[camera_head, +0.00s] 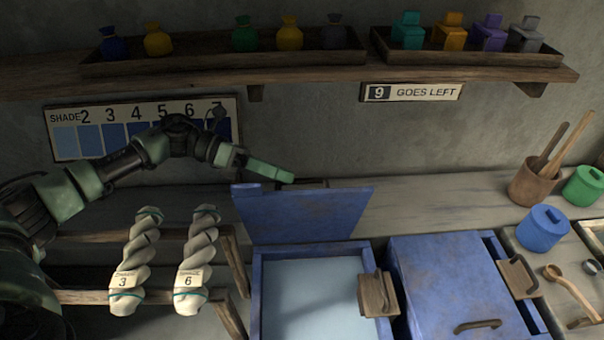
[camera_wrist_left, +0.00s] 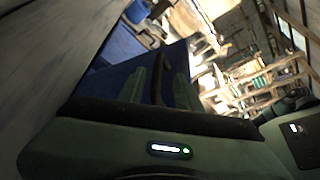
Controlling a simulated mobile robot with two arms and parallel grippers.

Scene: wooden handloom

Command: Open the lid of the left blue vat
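The lid (camera_head: 300,212) of the left blue vat (camera_head: 256,295) stands raised and leans back at the vat's rear edge. The vat is uncovered and pale blue liquid shows inside. My left gripper (camera_head: 270,172) is at the top edge of the raised lid, by the handle on its far side. In the left wrist view, the dark curved handle (camera_wrist_left: 158,75) lies between my two green fingers (camera_wrist_left: 157,90). The fingers stand apart with gaps beside the handle, so the gripper looks open. My right gripper is not in view.
A second blue vat (camera_head: 450,285) with its lid down stands to the right. Two twisted yarn skeins (camera_head: 197,250) hang on a rack at the left. A shelf (camera_head: 300,78) with pouches and bottles runs above. Pots and spoons are at the right.

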